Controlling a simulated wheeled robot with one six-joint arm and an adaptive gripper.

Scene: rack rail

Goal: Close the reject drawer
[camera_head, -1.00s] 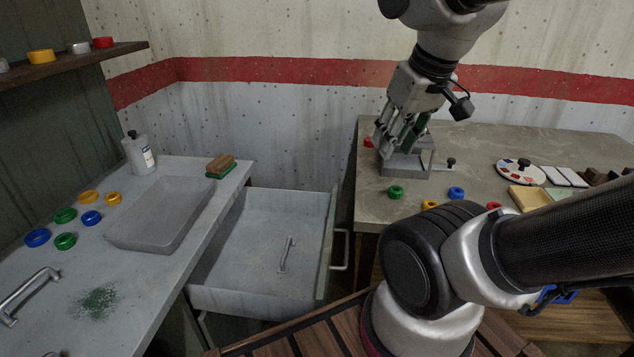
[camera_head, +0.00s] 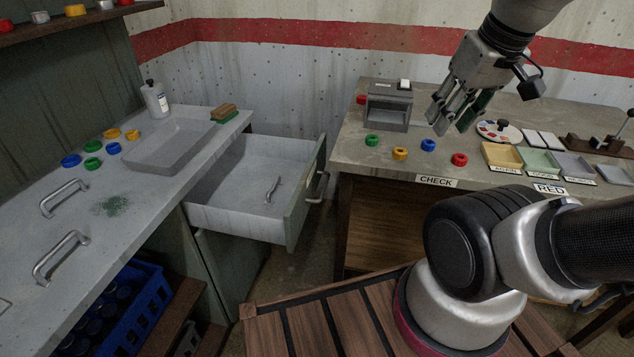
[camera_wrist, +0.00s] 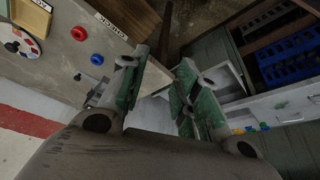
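The grey drawer (camera_head: 240,219) stands pulled out from the left counter, and I cannot read any label on it. Its greenish front panel (camera_head: 304,195) faces right and carries a metal bar handle (camera_head: 318,187). A small metal handle-shaped piece (camera_head: 272,189) shows inside the drawer. My gripper (camera_head: 450,122) hangs over the right table, well right of the drawer and apart from its handle. In the wrist view my gripper (camera_wrist: 160,76) has its two green-padded fingers spread with nothing between them.
A grey device (camera_head: 389,105), colored rings and trays (camera_head: 502,156) sit on the right table (camera_head: 350,148). The left counter (camera_head: 150,195) holds a shallow basin, a bottle and rings. A blue crate (camera_head: 140,310) is below it. Floor shows between drawer and table.

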